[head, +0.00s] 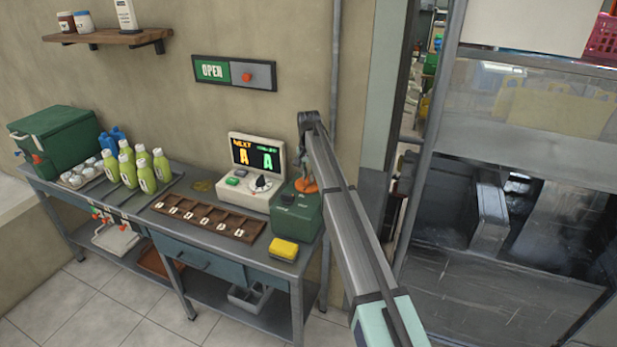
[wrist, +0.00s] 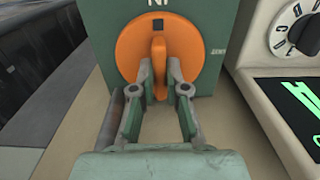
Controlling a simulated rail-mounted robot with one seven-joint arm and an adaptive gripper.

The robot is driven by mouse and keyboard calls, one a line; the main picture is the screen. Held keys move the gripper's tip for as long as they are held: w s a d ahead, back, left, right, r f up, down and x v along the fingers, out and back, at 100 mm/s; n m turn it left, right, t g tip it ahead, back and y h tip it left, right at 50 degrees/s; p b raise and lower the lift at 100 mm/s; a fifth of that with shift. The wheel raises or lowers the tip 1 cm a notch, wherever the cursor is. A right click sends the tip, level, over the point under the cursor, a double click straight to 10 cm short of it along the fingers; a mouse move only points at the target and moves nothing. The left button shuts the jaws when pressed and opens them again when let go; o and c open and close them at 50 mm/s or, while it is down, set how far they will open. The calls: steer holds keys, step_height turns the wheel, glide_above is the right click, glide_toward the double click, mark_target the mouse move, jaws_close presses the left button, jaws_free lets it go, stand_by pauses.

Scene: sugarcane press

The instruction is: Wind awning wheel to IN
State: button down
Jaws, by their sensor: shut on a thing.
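The awning wheel is an orange round knob (wrist: 186,52) with a raised grip bar on a green box. In the wrist view its dark square mark sits at the top, below partly cut-off lettering that seems to end the word "IN". My gripper (wrist: 159,88) is shut on the wheel's upright orange bar, one finger on each side. In the head view the orange wheel (head: 306,185) shows on the green box (head: 296,213) at the right end of the bench, partly hidden by my arm.
A cream display unit (head: 256,165) with a dial stands left of the green box. A yellow sponge-like block (head: 284,249) lies in front. A wooden slotted tray (head: 207,217) and green bottles (head: 143,170) are farther left. A glass-fronted cabinet (head: 500,200) stands right.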

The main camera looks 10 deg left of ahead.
stand_by(0.5)
steer(key=c, duration=1.2)
jaws_free()
step_height(320, 180, up, 12)
